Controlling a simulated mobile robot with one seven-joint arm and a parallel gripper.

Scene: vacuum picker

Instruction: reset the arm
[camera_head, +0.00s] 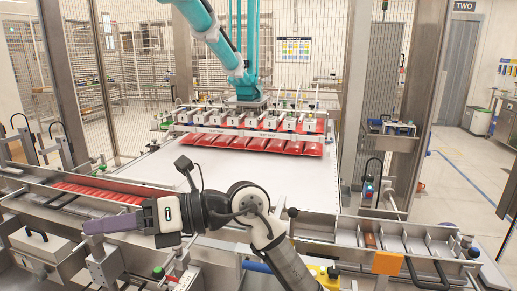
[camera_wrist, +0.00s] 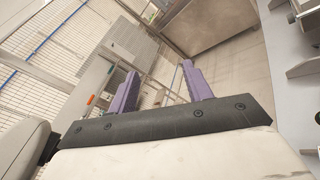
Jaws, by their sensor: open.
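My arm (camera_head: 248,200) reaches in from the bottom of the head view and bends to the left above the front rail. My gripper (camera_head: 95,225) points left, with its purple fingers over the left part of the machine. In the wrist view my gripper (camera_wrist: 158,85) shows two purple fingers spread apart with nothing between them. The gripper is open and empty. Beyond the fingers the wrist view shows a tilted picture of floor, mesh fence and a metal cabinet.
A teal picker arm (camera_head: 220,45) holds a vacuum head (camera_head: 245,120) over a row of red packs (camera_head: 250,144) at the back of the white table (camera_head: 150,168). More red packs (camera_head: 100,193) lie in the left channel. A divided metal tray (camera_head: 420,245) is at right. Metal posts (camera_head: 356,80) frame the cell.

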